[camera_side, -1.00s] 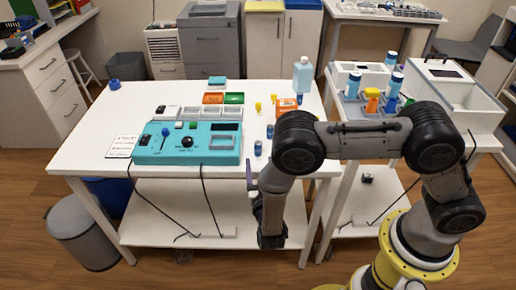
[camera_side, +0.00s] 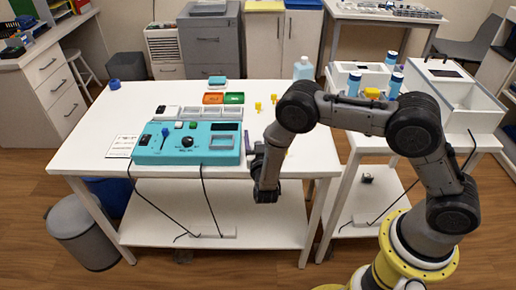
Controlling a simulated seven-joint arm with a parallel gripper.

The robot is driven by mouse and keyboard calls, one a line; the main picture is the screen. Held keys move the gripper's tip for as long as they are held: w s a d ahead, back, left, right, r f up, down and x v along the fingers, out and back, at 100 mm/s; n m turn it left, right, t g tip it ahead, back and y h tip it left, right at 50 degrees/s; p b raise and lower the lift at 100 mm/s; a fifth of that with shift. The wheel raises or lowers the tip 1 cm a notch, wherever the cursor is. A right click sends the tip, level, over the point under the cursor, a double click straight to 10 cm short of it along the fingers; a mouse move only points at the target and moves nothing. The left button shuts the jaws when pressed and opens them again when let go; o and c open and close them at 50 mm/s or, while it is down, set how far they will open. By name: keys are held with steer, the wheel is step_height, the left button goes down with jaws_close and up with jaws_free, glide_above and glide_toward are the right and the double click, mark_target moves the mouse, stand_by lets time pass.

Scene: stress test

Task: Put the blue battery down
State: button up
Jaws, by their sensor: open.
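No blue battery can be made out for certain now; the spot on the table where small blue cylinders stood is covered by my arm. My gripper (camera_side: 252,150) is at the right end of the teal tester box (camera_side: 172,158), near the table's front edge. It is small and partly hidden by my own wrist. Its jaws are open, and I see nothing held between them. The teal box has a blue-topped lever, a black knob and a grey recessed panel on its top.
Yellow pieces (camera_side: 259,106) and a pale blue bottle (camera_side: 303,68) stand to the right. A blue cup (camera_side: 114,86) is at the left. The white table's (camera_side: 90,135) left side is mostly clear.

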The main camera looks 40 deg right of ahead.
jaws_close()
stand_by(0.3)
stand_by(0.3)
